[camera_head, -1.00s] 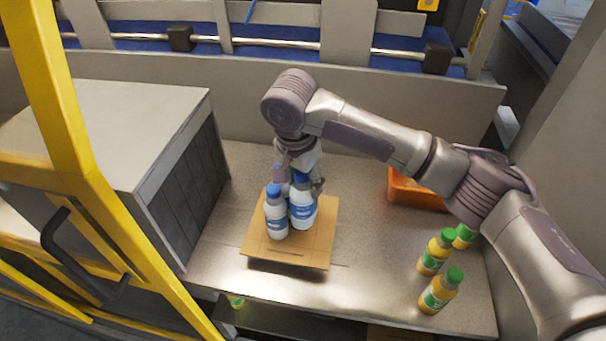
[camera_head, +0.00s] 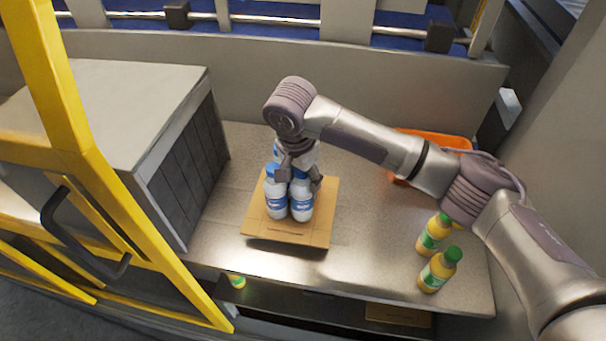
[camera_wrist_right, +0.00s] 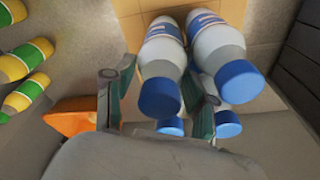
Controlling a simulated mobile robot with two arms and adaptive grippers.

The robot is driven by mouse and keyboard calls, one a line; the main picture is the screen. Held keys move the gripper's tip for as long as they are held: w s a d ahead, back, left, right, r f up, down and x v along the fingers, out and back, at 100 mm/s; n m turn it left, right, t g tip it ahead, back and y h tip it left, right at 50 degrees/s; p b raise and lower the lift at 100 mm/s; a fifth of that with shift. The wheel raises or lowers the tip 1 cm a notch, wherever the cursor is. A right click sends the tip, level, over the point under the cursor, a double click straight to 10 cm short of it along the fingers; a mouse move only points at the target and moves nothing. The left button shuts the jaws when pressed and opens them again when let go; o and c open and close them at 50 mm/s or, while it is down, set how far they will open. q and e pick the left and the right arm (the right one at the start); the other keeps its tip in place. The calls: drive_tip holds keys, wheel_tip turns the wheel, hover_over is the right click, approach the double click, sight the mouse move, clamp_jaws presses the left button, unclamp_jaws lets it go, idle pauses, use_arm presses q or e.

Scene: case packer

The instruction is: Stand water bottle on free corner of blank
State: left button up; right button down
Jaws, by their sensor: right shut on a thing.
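The water bottles are white with blue labels and blue caps. My right gripper (camera_head: 300,182) is shut on the front right water bottle (camera_head: 301,203), upright over the front right part of the cardboard blank (camera_head: 290,236); its base is at or very near the blank. Another water bottle (camera_head: 275,200) stands close on its left, and others behind are partly hidden by the gripper. In the right wrist view the held bottle's cap (camera_wrist_right: 160,98) is between the fingers, with a neighbouring bottle's cap (camera_wrist_right: 240,82) beside the right finger. My left gripper is out of view.
Juice bottles with green caps (camera_head: 440,270) stand at the right of the metal table (camera_head: 370,245). An orange bin (camera_head: 440,138) is at the back right, partly behind my arm. A grey box housing (camera_head: 120,110) and yellow frame (camera_head: 120,205) bound the left.

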drive_tip(key=shift+f, duration=0.4)
drive_tip(key=shift+c, duration=1.4)
unclamp_jaws()
